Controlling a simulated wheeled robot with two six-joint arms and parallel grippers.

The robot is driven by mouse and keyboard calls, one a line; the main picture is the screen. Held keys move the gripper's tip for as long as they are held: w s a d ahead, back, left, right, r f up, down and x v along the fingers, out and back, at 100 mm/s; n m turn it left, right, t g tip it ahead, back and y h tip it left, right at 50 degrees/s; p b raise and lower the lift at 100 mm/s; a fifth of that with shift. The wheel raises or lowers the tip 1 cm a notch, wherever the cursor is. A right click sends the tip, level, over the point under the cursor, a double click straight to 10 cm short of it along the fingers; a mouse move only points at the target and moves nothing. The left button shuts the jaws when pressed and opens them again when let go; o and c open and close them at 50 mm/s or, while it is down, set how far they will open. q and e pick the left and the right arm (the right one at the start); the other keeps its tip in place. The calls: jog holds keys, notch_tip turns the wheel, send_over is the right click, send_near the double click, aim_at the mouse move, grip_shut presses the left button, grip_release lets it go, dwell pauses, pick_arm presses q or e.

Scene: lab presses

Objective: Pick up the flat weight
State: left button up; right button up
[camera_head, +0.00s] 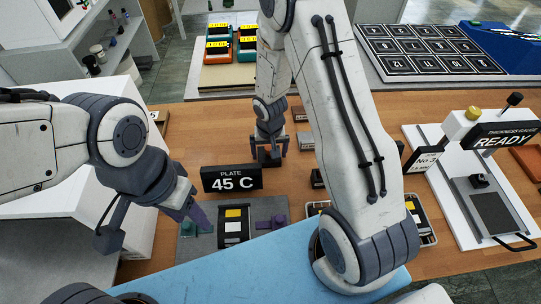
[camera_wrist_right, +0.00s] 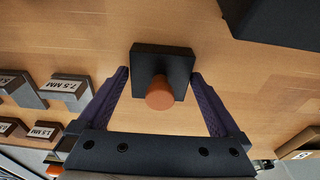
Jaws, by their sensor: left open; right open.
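The flat weight, a dark square block with an orange-brown knob, is in the right wrist view (camera_wrist_right: 178,62). It rests on the wooden table. My right gripper (camera_wrist_right: 160,76) is open, with its fingertips on either side of the weight and small gaps showing; the knob points up between the fingers. In the head view my right gripper (camera_head: 269,153) is low over the table behind the plate sign, and the weight there is mostly hidden by it. My left gripper (camera_head: 153,226) is open and empty at the left, near the grey plate (camera_head: 187,246).
Labelled thickness blocks (camera_wrist_right: 64,92) stand left of the weight in the wrist view. A "PLATE 45 C" sign (camera_head: 231,179) stands in front of my right gripper. A thickness gauge (camera_head: 486,200) reading READY is at the right. Several coloured trays (camera_head: 217,75) are at the back.

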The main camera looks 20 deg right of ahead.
grip_shut()
jog(key=shift+w, duration=0.1)
jog(key=shift+r, duration=0.15)
